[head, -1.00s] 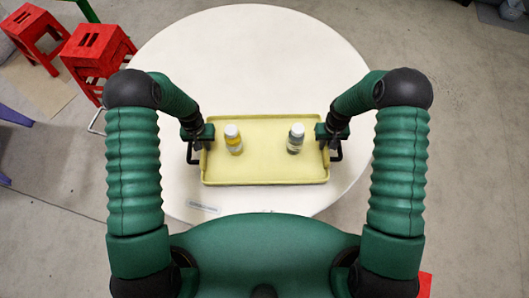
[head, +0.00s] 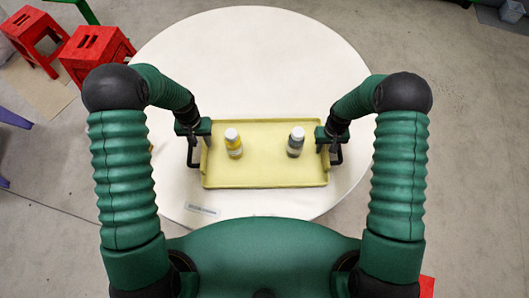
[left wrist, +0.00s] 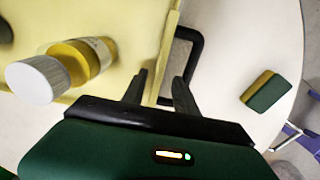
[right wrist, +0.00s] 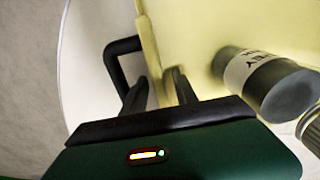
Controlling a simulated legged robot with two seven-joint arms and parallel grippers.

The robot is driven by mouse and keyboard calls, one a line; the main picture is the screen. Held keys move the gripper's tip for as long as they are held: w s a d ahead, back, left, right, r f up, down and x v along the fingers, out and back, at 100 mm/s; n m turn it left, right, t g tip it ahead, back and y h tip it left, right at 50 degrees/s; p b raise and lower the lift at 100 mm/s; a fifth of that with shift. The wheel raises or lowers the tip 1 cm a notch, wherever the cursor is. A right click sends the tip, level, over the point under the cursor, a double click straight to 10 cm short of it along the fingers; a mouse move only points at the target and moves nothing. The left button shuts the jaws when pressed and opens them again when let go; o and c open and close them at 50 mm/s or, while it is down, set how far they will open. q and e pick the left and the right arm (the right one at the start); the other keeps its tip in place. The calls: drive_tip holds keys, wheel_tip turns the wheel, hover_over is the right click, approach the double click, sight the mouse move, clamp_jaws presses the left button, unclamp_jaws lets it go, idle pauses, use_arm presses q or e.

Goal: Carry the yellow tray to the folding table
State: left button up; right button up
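The yellow tray (head: 265,181) lies on the white round table (head: 250,60), with a black handle at each short end. A yellow bottle with a white cap (head: 233,143) and a grey bottle with a white cap (head: 296,142) stand in it. My left gripper (head: 194,138) is at the left end. In the left wrist view its fingers (left wrist: 160,90) are apart, with the tray wall and part of the handle (left wrist: 198,45) between or beyond them. My right gripper (head: 329,140) is at the right end, its fingers (right wrist: 160,90) apart beside the wall and handle (right wrist: 112,55). Finger contact is unclear.
A yellow and green sponge (left wrist: 265,92) lies on the table left of the tray. Red stools (head: 95,52) stand on the floor at the far left. The far half of the table is clear. No folding table is identifiable.

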drive_tip(key=shift+r, duration=0.1)
use_arm(q)
wheel_tip(320, 180, up, 6)
drive_tip(key=shift+f, duration=0.25)
use_arm(e)
wheel_tip(320, 180, up, 12)
use_arm(q)
drive_tip(key=shift+s, duration=0.1)
